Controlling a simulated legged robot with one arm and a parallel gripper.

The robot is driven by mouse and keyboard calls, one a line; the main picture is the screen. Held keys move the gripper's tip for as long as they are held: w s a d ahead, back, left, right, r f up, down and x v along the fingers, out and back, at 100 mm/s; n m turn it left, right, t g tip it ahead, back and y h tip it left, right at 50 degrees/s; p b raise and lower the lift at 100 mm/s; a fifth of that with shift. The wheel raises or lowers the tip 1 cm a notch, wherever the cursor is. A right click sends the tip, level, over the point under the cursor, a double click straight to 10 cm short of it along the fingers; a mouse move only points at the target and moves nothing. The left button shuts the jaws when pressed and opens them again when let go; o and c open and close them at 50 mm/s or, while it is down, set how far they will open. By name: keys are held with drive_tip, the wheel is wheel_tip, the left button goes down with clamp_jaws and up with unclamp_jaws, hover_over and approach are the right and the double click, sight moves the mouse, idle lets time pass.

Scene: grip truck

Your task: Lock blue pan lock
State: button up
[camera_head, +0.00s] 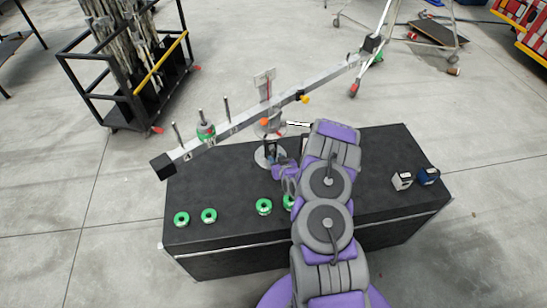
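A long grey balance beam (248,118) with black end blocks slants up to the right over a black table (235,181). It sits on a central stand with a round base (262,160). An orange knob (265,122) and a yellow-orange knob (304,98) show along the beam. I cannot make out a blue pan lock on it. A small dark blue item (428,176) lies at the table's right. My gripper (283,171), purple and grey, is low beside the stand's base, partly behind my arm. Its fingers are too small to read.
Several green ring weights (209,216) lie along the table's front left, one partly behind my arm. A green weight (206,131) sits on a beam pin. A black cart (135,85) stands behind left.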

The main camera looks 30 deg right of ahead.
sight(272, 153)
drive_tip(key=x, duration=0.3)
drive_tip(key=shift+d, duration=0.3)
drive_tip(key=shift+w+a+b, duration=0.1)
drive_tip(key=shift+w+b, duration=0.2)
drive_tip(key=shift+w, duration=0.05)
clamp_jaws()
